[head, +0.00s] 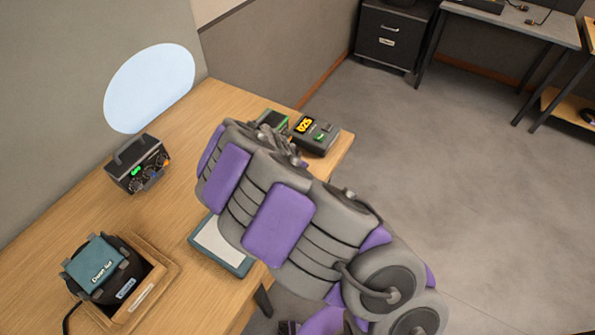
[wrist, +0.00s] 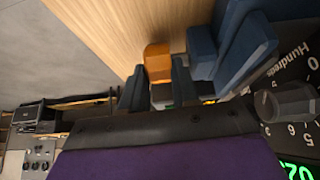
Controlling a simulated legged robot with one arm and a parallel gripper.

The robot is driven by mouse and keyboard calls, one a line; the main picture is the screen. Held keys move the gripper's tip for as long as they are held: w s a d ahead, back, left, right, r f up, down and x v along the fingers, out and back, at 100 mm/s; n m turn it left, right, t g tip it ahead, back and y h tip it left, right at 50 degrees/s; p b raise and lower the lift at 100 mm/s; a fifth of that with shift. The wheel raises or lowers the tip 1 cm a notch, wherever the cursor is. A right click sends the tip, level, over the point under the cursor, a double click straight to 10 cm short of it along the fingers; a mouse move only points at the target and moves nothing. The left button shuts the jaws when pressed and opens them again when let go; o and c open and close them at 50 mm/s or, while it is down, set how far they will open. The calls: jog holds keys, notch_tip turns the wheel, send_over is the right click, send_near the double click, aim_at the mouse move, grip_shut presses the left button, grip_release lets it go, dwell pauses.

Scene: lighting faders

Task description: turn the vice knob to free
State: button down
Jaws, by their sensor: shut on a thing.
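My gripper (head: 276,138) is at the far end of my arm, over the right part of the wooden table in the head view. My arm hides most of what it touches. In the wrist view a dark edge and purple pad fill the bottom and cover the contact. Beyond that edge are dark blue blocks (wrist: 203,45) and an orange block (wrist: 158,62); I cannot tell which of these belong to the vice. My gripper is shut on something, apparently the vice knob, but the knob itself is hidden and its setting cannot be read.
A grey dial knob (wrist: 288,103) marked "Hundreds" and a green display (wrist: 298,172) are at the wrist view's right. A yellow-display box (head: 318,133) stands beside my gripper. A dial box (head: 138,165) and teal-topped device (head: 96,262) stand left. Open floor (head: 440,160) lies right.

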jog(key=shift+s+a+f+t+h+b, duration=0.15)
jog(key=shift+t+h+b, duration=0.35)
jog(key=shift+b, duration=0.75)
jog(key=shift+s+a+f+t+h+b, duration=0.15)
jog(key=shift+t+h+b, duration=0.15)
jog(key=shift+t+b, duration=0.65)
jog(key=shift+b, duration=0.45)
jog(key=c, duration=1.1)
grip_release()
jog(key=shift+a, duration=0.1)
jog(key=shift+r, duration=0.15)
